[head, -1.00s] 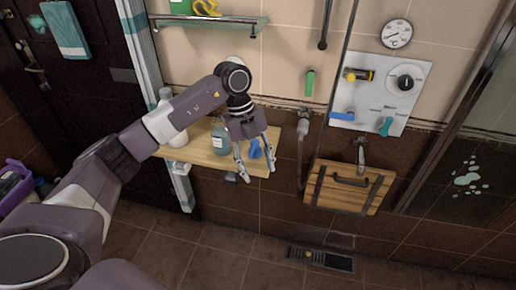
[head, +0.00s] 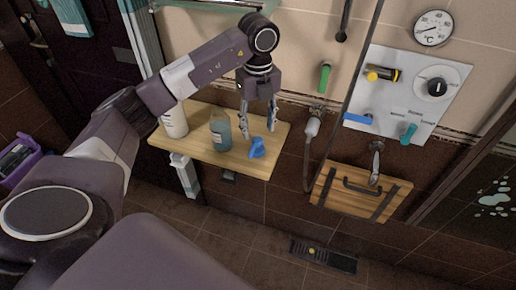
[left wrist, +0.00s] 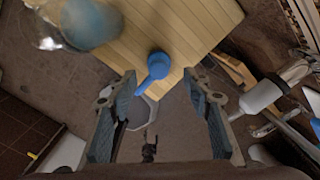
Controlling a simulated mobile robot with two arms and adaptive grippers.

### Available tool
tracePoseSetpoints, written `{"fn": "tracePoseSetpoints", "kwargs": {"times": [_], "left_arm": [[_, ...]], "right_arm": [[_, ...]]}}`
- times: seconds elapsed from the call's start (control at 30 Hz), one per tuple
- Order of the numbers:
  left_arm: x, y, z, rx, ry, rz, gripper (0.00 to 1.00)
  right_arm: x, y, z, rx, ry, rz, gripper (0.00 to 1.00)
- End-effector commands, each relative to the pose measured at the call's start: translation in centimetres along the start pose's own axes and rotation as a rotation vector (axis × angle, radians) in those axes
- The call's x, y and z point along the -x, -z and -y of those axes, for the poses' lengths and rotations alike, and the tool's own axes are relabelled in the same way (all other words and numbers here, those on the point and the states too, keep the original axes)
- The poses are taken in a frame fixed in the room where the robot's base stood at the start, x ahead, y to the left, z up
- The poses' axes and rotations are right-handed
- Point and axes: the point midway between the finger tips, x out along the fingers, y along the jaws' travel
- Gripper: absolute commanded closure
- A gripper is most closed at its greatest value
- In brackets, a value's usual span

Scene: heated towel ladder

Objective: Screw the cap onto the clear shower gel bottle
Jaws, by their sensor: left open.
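The clear shower gel bottle (head: 221,131) with bluish contents stands on the wooden shelf in the head view. It also shows, blurred and cut by the top edge, in the left wrist view (left wrist: 88,22). A blue piece, apparently the cap (head: 257,149), lies on the shelf to the right of the bottle. In the left wrist view the cap (left wrist: 158,64) has a round end and a narrower stem. My left gripper (head: 259,131) is open and empty, pointing down above the cap. In the left wrist view the cap lies beyond the open fingertips (left wrist: 160,82), apparently untouched. My right gripper is not in view.
The wooden shelf (head: 196,151) also holds a white bottle (head: 175,122) at the left. A hand shower (head: 312,128) hangs right of the shelf.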

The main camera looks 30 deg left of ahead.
Motion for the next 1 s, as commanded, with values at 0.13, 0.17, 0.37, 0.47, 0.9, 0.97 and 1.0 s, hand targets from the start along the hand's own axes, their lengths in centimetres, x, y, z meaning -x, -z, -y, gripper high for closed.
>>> {"fn": "tracePoseSetpoints", "kwargs": {"times": [0.13, 0.17, 0.37, 0.47, 0.9, 0.97, 1.0], "left_arm": [[-1.7, 0.1, -0.1, 0.0, -0.005, -0.003, 0.54], [-2.0, 0.1, -0.1, 0.0, -0.005, -0.003, 0.54], [-2.3, 0.0, -0.1, 0.0, -0.001, -0.001, 0.54], [-2.3, 0.1, -0.1, 0.0, -0.002, -0.001, 0.54], [-7.3, 0.2, -0.5, 0.0, -0.002, -0.001, 0.54], [-7.4, 0.2, -0.4, 0.0, -0.001, 0.0, 0.54], [-7.5, 0.2, -0.4, 0.0, -0.001, 0.0, 0.54]], "right_arm": [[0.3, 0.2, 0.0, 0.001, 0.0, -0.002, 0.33], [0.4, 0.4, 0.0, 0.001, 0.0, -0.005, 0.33], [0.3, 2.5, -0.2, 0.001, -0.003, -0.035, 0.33], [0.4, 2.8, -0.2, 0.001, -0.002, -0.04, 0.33], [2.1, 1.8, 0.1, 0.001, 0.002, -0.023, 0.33], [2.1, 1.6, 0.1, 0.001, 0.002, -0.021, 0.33], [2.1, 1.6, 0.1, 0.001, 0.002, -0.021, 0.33]]}}
